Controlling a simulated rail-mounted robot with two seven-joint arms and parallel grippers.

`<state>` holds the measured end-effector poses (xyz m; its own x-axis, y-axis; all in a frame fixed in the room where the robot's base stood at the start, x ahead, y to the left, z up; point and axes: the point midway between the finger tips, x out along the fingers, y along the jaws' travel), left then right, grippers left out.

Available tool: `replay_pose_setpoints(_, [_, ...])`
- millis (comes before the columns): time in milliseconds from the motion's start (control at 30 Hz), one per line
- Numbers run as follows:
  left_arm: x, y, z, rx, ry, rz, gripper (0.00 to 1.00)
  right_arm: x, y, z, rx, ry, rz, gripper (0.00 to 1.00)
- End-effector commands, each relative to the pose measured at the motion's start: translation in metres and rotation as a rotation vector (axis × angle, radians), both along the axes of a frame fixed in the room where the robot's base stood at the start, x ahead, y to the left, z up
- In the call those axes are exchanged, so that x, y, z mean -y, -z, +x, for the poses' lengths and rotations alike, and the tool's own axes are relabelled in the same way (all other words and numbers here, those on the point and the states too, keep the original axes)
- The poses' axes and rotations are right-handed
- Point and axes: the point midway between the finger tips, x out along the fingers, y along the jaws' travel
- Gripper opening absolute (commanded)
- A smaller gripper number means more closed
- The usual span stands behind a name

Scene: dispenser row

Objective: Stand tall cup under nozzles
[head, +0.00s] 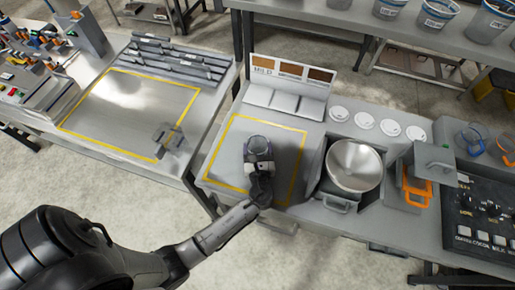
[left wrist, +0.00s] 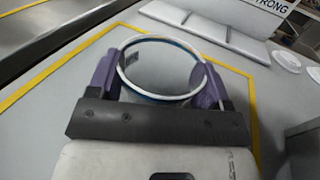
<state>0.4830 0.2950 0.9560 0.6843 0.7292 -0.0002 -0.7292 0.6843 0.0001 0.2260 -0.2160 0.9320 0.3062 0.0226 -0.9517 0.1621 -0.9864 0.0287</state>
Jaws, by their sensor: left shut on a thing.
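A clear cup (head: 257,144) with a pale rim and a blue line is between the fingers of my left gripper (head: 260,165), over the yellow-outlined area of the grey counter. In the left wrist view the cup's round rim (left wrist: 160,38) faces the camera, and the purple fingers of the left gripper (left wrist: 155,82) are shut on its two sides. I cannot tell whether the cup's base touches the counter. I cannot make out any nozzles clearly. My right gripper is not in view.
A labelled panel (head: 292,72) stands behind the outlined area. A steel bowl (head: 354,166) sits to the right, then an orange-handled container (head: 416,188) and a black control panel (head: 480,212). A gap separates the left table (head: 128,92) from this counter.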

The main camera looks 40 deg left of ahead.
Motion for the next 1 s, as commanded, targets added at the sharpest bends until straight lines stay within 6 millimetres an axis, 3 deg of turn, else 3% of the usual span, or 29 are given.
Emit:
replay_pose_setpoints(167, [0.0,-0.016,0.0,0.0,0.0,0.0,0.46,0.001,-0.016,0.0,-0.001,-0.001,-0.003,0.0])
replay_pose_setpoints(400, [0.0,-0.052,0.0,-0.001,0.0,0.001,0.46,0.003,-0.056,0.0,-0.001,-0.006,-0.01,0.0])
replay_pose_setpoints(700, [0.063,-0.085,-0.02,-0.001,0.0,-0.001,0.46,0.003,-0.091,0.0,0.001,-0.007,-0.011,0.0])
replay_pose_setpoints(1000, [0.1,-0.105,-0.032,-0.001,0.0,-0.001,0.46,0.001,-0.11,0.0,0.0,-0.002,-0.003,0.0])
